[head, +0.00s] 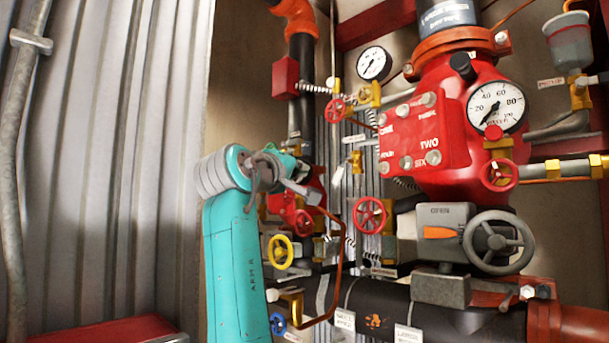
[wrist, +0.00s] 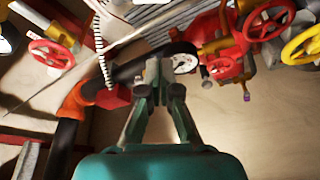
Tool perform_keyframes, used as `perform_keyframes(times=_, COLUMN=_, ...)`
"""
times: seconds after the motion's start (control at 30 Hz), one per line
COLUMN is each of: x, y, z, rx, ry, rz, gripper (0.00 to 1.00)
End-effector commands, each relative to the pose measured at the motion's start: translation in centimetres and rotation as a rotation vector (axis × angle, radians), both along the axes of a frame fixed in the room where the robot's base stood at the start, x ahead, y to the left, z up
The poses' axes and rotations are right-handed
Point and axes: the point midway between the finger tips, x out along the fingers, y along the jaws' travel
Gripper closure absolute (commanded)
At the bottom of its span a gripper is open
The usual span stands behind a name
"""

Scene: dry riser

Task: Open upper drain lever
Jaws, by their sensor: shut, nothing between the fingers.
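A small brass valve (head: 356,161) with a pale, hanging lever (head: 339,176) is on the pipework near the middle of the head view. I cannot tell for certain whether this is the upper drain lever. My gripper shows in the wrist view (wrist: 153,75) with its fingers converged and nothing held. In the head view my teal arm rises at the lower left and its wrist end is left of the brass valve. The fingertips are hard to make out there. In the wrist view a white gauge (wrist: 184,62) is just beyond and right of the fingertips; I cannot identify the lever there.
A red handwheel (head: 369,215), a yellow handwheel (head: 281,252) and a blue handwheel (head: 277,323) crowd the arm's right side. A red valve body (head: 435,135) and a large grey handwheel (head: 497,241) stand right. Corrugated wall (head: 110,160) lines the left.

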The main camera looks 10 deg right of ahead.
Motion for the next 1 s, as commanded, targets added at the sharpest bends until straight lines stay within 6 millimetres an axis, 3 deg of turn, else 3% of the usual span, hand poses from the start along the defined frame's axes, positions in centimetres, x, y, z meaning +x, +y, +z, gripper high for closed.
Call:
perform_keyframes(times=0.3, x=4.0, y=-3.2, z=0.9, rx=-0.001, ry=0.000, rz=-0.001, gripper=1.00)
perform_keyframes(times=0.67, x=7.1, y=-5.4, z=1.4, rx=-0.001, ry=0.001, rz=0.000, gripper=1.00)
perform_keyframes(times=1.0, x=5.2, y=-6.6, z=0.2, rx=0.001, ry=-0.002, rz=0.000, gripper=1.00)
